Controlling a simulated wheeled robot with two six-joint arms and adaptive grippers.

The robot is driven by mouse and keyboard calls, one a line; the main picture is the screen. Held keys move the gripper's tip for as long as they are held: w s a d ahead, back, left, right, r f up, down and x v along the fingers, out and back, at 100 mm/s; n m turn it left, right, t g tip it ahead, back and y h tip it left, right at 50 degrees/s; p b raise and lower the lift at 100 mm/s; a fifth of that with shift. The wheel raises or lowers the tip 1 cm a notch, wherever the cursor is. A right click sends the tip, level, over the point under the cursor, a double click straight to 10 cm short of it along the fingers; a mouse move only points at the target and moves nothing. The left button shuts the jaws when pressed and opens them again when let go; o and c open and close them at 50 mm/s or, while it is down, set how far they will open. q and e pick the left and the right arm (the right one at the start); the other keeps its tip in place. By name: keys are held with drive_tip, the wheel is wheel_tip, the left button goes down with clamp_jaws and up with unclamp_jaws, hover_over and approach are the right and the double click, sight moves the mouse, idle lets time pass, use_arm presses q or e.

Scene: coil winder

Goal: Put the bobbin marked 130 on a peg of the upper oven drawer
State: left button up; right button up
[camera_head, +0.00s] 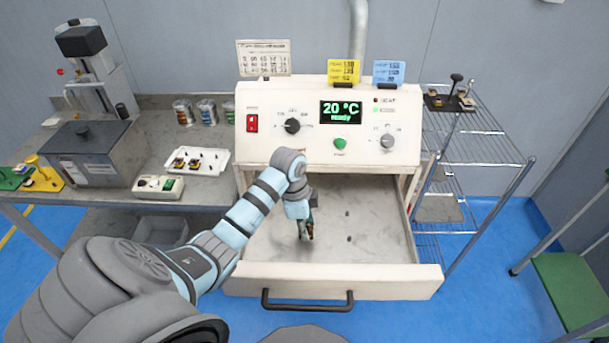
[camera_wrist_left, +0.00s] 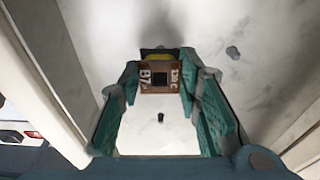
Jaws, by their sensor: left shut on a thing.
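The oven drawer (camera_head: 395,282) is pulled out below the control panel and shows a grey floor. Small dark pegs stand on it; one peg (camera_head: 348,212) and another peg (camera_head: 349,238) lie right of my left gripper (camera_head: 306,232). That gripper points down inside the drawer. In the left wrist view my left gripper (camera_wrist_left: 159,80) is shut on a bobbin (camera_wrist_left: 160,88) with a brown flange, a dark square centre and yellow behind it. Its marking reads B7 and what looks like 130. My right gripper is not in view.
The oven panel (camera_head: 230,123) reads 20 °C ready, close behind my arm. A white tray (camera_head: 197,161) with small bobbins lies on the left bench. A wire rack (camera_head: 470,150) stands at the right. The drawer's right half is clear apart from pegs.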

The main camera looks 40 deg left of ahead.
use_arm(q)
drive_tip(key=shift+a, duration=0.1)
drive_tip(key=shift+f, duration=0.15)
idle(0.4)
drive_tip(key=shift+f+b, duration=0.35)
drive_tip(key=shift+f, duration=0.55)
drive_tip(key=o, duration=1.1)
drive_tip(key=shift+o, duration=0.2)
drive_tip(key=shift+r, duration=0.1)
drive_tip(key=r, duration=0.7)
drive_tip(key=shift+s+a+r, duration=0.15)
drive_tip(key=shift+s+a, duration=0.25)
